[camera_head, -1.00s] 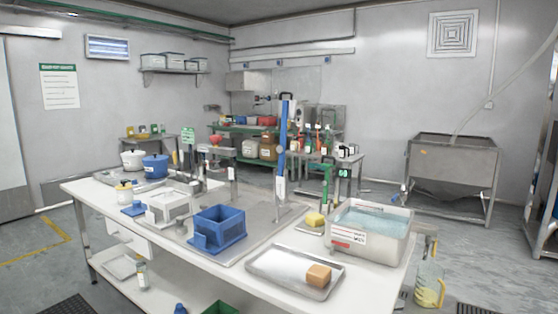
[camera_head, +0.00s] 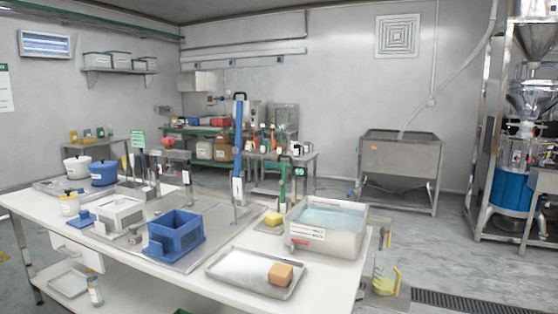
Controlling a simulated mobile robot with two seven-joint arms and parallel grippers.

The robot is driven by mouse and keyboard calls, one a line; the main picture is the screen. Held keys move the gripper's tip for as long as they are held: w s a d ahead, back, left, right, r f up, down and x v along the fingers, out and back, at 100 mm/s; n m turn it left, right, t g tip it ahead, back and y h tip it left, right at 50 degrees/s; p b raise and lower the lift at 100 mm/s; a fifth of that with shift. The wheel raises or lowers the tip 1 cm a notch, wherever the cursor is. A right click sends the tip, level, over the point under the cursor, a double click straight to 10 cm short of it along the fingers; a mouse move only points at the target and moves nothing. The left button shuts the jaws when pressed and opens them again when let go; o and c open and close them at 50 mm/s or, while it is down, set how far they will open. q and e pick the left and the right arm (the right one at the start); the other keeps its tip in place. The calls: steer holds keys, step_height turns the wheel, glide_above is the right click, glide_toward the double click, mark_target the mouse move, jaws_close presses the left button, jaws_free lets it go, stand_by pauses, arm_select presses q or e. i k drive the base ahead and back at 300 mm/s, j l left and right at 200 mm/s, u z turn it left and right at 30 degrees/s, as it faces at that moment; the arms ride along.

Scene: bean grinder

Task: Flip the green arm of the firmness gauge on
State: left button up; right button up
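A green upright part (camera_head: 283,180) stands behind the water tub, at the far right of the white table. A small dark display (camera_head: 300,172) with lit green digits is beside it. This looks like the firmness gauge, but it is too small to tell how its green arm is set. Neither of my grippers is in view.
On the white table (camera_head: 180,268) are a metal tray (camera_head: 235,262) with a tan block (camera_head: 281,273), a water tub (camera_head: 327,243), a yellow block (camera_head: 273,218) and a blue bin (camera_head: 174,232). Open floor (camera_head: 440,260) lies right of the table, with a yellow-handled jug (camera_head: 384,275) near its edge.

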mark_target(282, 181)
steer(key=z, duration=0.45)
steer(key=i+l+z, duration=0.4)
steer(key=l, duration=0.35)
steer(key=i+l+z, duration=0.35)
steer(key=l, duration=0.35)
steer(key=i+l+z, duration=0.4)
steer(key=l, duration=0.15)
steer(key=i+l+u, duration=0.1)
steer(key=i, duration=0.4)
steer(key=i+l+u, duration=0.1)
steer(key=i+l, duration=0.15)
steer(key=i, duration=0.3)
steer(key=i+u, duration=0.3)
steer(key=i, duration=0.2)
steer(key=i+u, duration=0.3)
steer(key=i, duration=0.2)
steer(key=i+u, duration=0.2)
steer(key=i, duration=0.35)
steer(key=i+l+u, duration=0.1)
steer(key=i+u, duration=0.15)
steer(key=i, duration=0.35)
